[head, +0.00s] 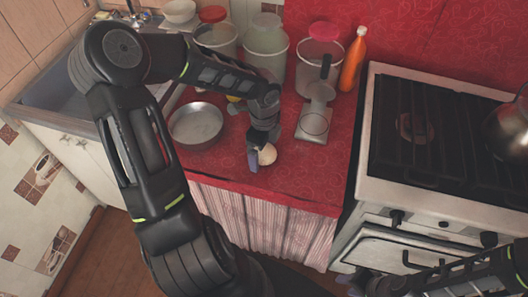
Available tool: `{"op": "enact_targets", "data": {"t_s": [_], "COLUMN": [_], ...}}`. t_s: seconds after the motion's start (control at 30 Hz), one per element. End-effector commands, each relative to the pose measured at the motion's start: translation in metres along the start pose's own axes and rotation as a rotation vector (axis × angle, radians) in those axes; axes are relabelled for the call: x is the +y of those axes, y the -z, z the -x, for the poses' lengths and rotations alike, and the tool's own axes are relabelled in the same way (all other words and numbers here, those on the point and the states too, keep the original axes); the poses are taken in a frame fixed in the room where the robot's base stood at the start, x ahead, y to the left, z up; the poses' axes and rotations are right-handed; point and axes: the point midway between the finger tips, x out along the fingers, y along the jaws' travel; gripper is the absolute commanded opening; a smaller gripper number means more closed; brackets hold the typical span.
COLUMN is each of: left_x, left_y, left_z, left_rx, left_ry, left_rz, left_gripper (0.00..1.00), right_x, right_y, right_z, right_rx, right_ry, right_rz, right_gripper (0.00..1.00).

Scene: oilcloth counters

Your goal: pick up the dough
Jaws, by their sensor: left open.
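The dough (267,156) is a small pale, rounded lump on the red oilcloth counter (305,182), near its front edge. My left gripper (263,150) reaches down to it from above and is open. One finger is at the left side of the dough; the gripper hides part of the lump, and I cannot tell whether the fingers touch it. My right gripper (358,284) shows at the bottom edge, low in front of the oven and far from the dough. Its finger opening is not clear.
A metal bowl (196,124) sits left of the dough. A scale-like item (313,123), several tubs and an orange bottle (353,62) stand behind. The stove (366,150) with a kettle (510,130) is at right, the sink (60,85) at left. The counter right of the dough is clear.

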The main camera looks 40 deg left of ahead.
Motion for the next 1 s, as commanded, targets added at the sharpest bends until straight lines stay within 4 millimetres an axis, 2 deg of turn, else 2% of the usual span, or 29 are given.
{"op": "enact_targets", "data": {"t_s": [0.5,1.0], "left_x": [-0.0002,-0.0003], "left_y": [-0.0001,-0.0001], "left_z": [0.0007,0.0007], "left_rx": [0.0,0.0], "left_ry": [0.001,0.001], "left_rz": [0.0,0.0], "left_gripper": [0.93,0.52], "right_x": [0.0,0.0], "right_y": [0.0001,0.0], "right_z": [0.0002,0.0001], "right_rx": [0.0,0.0], "right_ry": [0.0,0.0], "right_rz": [0.0,0.0], "right_gripper": [0.36,0.36]}}
